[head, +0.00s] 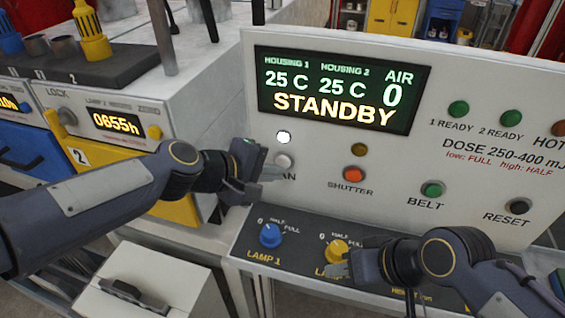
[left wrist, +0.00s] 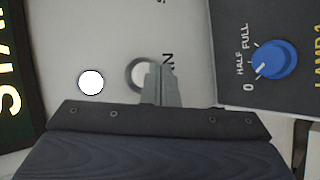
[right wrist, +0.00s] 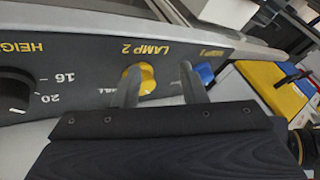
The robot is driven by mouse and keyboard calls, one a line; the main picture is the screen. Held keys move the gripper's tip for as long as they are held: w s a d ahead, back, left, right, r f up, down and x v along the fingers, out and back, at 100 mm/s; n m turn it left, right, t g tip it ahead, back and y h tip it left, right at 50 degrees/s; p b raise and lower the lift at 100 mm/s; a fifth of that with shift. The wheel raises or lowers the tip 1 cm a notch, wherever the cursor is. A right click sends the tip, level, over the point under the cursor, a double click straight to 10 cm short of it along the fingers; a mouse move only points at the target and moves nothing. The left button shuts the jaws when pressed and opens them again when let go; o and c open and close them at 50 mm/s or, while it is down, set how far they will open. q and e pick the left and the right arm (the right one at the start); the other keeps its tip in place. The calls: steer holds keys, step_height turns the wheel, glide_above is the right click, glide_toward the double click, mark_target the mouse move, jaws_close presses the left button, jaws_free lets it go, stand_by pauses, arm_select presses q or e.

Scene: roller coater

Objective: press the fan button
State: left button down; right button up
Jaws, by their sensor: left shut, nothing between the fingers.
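The fan button (head: 284,161) is a pale round button on the white panel, with its label partly covered so that only "AN" shows. In the left wrist view, the button (left wrist: 138,74) is partly hidden behind my fingers. My left gripper (head: 274,173) is shut and empty, its tips right at the button; I cannot tell whether they touch it. A white lamp (head: 283,137) above the button looks bright. My right gripper (right wrist: 160,75) is open, its fingers apart near the yellow LAMP 2 knob (right wrist: 143,78); no grip on the knob is visible.
The display (head: 340,90) reads STANDBY, 25 C twice and AIR 0. The orange shutter button (head: 354,174), green belt button (head: 432,189) and black reset button (head: 518,206) lie to the right. The blue LAMP 1 knob (head: 270,235) is on the lower sloped panel, below my left gripper.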

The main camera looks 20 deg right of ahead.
arm_select(q)
steer(key=shift+s, duration=0.1)
steer(key=s+a, duration=0.1)
steer(key=s, duration=0.1)
steer(key=s+a, duration=0.2)
stand_by(0.6)
stand_by(0.6)
steer(key=s+a+f+m+t+y, duration=0.1)
steer(key=s+a, duration=0.1)
steer(key=a, duration=0.7)
steer(key=s+a+m+y, duration=0.1)
steer(key=s+a, duration=0.1)
steer(key=a, duration=0.6)
steer(key=s+a+f+m+y, duration=0.1)
steer(key=s+a+f+y, duration=0.1)
steer(key=s+a, duration=0.3)
steer(key=s+a+f+m+y, duration=0.1)
steer(key=s+a+f+y, duration=0.2)
steer(key=s+a+f, duration=0.2)
steer(key=s+a, duration=0.1)
steer(key=a, duration=0.2)
steer(key=shift+f, duration=0.3)
